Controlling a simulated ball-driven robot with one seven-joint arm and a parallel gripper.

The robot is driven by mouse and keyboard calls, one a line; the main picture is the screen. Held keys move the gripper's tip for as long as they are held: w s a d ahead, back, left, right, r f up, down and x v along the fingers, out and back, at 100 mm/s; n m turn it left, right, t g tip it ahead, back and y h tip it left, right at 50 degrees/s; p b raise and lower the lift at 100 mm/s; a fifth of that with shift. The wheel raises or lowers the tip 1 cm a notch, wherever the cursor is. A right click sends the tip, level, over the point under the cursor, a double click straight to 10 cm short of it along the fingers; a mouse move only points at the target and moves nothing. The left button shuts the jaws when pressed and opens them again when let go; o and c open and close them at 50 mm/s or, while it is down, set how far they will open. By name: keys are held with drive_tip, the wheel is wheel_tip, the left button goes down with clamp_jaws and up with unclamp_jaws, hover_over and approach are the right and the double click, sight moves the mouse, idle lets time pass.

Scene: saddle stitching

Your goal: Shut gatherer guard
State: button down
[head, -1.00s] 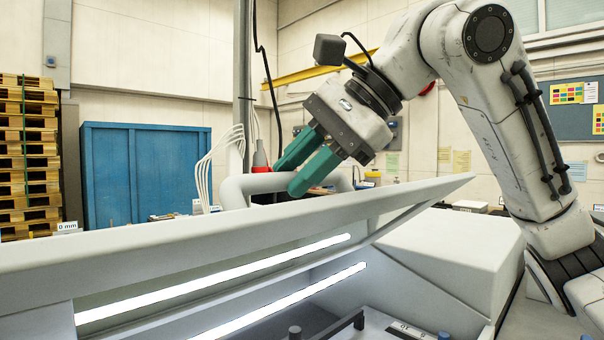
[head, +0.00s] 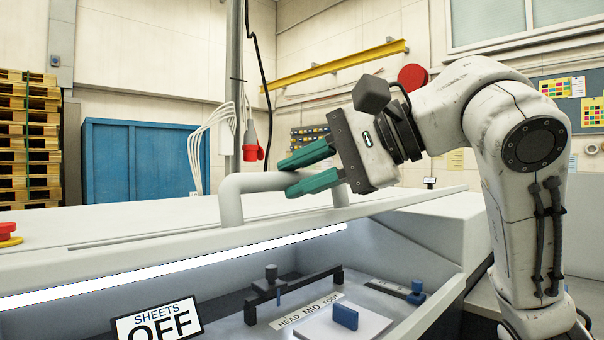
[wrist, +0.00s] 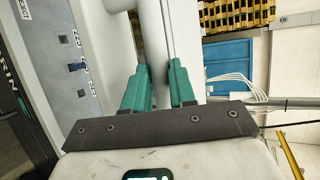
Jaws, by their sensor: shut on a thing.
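The gatherer guard (head: 130,258) is a long pale grey panel across the machine in the head view. Its front edge stands above the lit interior, which shows below it. A thick white tube handle (head: 233,203) rises from the panel. My gripper (head: 287,178) reaches in from the right, with its green fingers around the handle's upper bar and shut on it. In the wrist view the white handle tube (wrist: 152,40) runs between the two green fingers. The fingers hide part of the handle.
Inside the machine are a sheets OFF sign (head: 157,322), a dark bar with knobs (head: 293,287) and a blue block (head: 345,316). A red button (head: 8,232) sits at the far left. A red plug (head: 252,150) hangs behind the handle.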

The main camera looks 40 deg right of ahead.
drive_tip(key=shift+s+f, duration=0.15)
drive_tip(key=shift+f, duration=0.2)
drive_tip(key=c, duration=0.9)
unclamp_jaws()
drive_tip(key=p+v, duration=0.1)
drive_tip(key=v, duration=0.9)
drive_tip(key=shift+s+d+r, duration=0.1)
drive_tip(key=shift+s+d, duration=0.05)
drive_tip(key=shift+s, duration=0.15)
